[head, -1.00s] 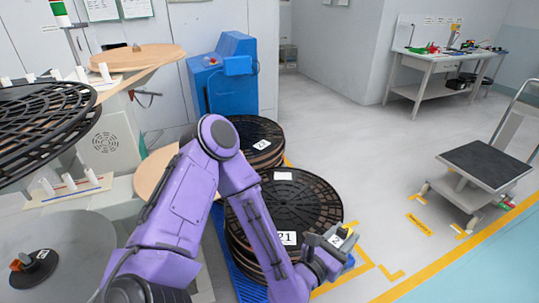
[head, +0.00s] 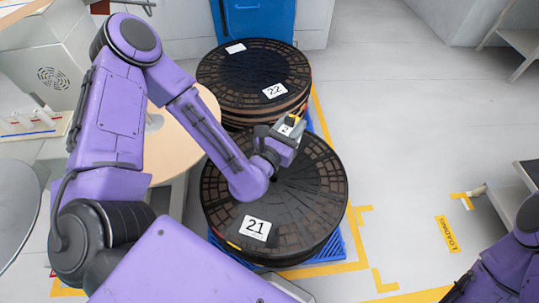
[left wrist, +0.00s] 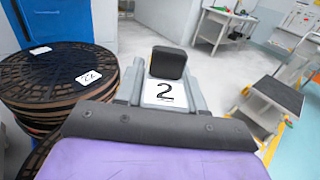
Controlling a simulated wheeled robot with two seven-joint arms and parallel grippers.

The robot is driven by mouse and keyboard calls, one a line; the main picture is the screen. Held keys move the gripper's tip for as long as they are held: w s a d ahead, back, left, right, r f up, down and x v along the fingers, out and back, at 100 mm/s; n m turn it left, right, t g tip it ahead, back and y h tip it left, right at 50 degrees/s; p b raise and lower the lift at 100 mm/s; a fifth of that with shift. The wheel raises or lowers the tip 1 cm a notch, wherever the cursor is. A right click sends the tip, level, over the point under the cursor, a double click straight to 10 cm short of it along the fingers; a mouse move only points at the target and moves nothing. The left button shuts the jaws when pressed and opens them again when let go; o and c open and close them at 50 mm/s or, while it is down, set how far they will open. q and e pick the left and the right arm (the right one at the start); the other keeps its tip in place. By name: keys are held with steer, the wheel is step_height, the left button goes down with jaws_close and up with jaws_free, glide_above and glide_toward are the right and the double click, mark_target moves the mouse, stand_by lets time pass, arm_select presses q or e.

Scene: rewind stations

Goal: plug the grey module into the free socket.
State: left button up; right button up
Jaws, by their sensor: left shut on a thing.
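My left gripper (head: 291,129) is above the stack of black reels marked 21, its jaws towards the top of the head view. In the left wrist view my left gripper (left wrist: 167,70) is shut on a dark grey block (left wrist: 168,62), which sticks up between the grey jaws behind a white label with a 2. I cannot tell for sure that this block is the grey module. I make out no free socket in either view. My right arm shows only at the lower right of the head view; its gripper is out of view.
The reels marked 21 (head: 300,215) stand on a blue pallet (head: 352,240). Reels marked 22 (head: 255,70) stand behind, before a blue cabinet (head: 262,22). A round tan table (head: 185,135) and a grey machine (head: 60,65) are on the left. Floor on the right is mostly clear.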

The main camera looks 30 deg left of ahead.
arm_select(q)
steer(key=w+a+f+m+g+h+b, duration=0.1)
steer(key=a+f+m+h+b, duration=0.1)
steer(key=f+b, duration=1)
steer(key=w+a+f+m+h+b, duration=0.1)
steer(key=f+h+b, duration=0.3)
steer(key=f+b, duration=0.9)
steer(key=w+a+f+m+g+h+b, duration=0.1)
steer(key=w+a+f+m+h+b, duration=0.1)
steer(key=f+b, duration=1)
steer(key=shift+w+a+f+m+g+h+b, duration=0.15)
steer(key=shift+w+f, duration=0.1)
steer(key=shift+f, duration=0.45)
steer(key=shift+w+a+f+m+g+h+b, duration=0.1)
steer(key=shift+w+f+m, duration=0.15)
steer(key=shift+f, duration=0.5)
steer(key=shift+w+a+f+m+g+h+b, duration=0.15)
steer(key=shift+w+f, duration=0.1)
steer(key=shift+f, duration=0.45)
steer(key=shift+d+r, duration=0.1)
steer(key=shift+r, duration=0.1)
steer(key=shift+f, duration=0.1)
steer(key=o, duration=1.1)
steer(key=shift+o, duration=0.2)
